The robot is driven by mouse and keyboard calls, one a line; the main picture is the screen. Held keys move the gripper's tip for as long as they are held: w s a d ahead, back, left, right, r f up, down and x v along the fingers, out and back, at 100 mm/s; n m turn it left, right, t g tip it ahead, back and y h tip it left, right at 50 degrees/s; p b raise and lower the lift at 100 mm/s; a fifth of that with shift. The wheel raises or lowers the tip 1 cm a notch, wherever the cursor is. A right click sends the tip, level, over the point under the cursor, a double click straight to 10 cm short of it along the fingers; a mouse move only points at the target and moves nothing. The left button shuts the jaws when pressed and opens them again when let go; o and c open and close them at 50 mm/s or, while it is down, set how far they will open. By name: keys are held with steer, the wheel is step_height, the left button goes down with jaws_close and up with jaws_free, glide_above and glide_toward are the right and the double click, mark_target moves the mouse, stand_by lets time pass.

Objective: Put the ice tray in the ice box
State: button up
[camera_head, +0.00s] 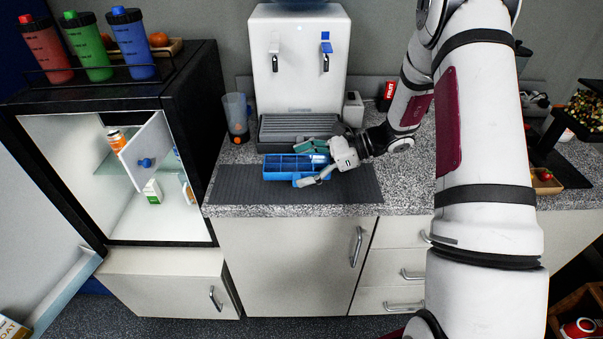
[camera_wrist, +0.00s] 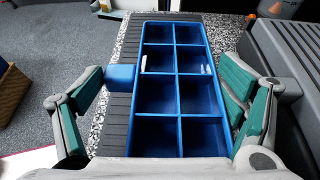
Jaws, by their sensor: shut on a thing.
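The blue ice tray (camera_head: 283,173) has two rows of square compartments and lies level at the dark ribbed mat on the counter. I cannot tell whether it touches the mat. My gripper (camera_head: 312,163) is shut across the tray's right end, with one finger on each long side. In the wrist view, the tray (camera_wrist: 184,105) sits between the green finger pads of my gripper (camera_wrist: 165,80), and a blue tab (camera_wrist: 121,77) sticks out toward the left finger. Inside the open fridge at left, a small white door with a blue knob (camera_head: 146,146) stands swung open. The ice box behind it is mostly hidden.
The fridge (camera_head: 65,181) holds an orange can (camera_head: 117,138) and a small green-white carton (camera_head: 153,190). Several bottles stand on top. A water dispenser (camera_head: 298,85) is behind the tray, with a grey cup (camera_head: 237,112) to its left. The mat's left part (camera_head: 232,187) is clear.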

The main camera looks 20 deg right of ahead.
mark_target(302, 174)
steer(key=shift+w, duration=0.3)
steer(key=shift+w+f, duration=0.25)
steer(key=shift+f, duration=1.5)
steer(key=shift+f, duration=0.1)
steer(key=o, duration=1.2)
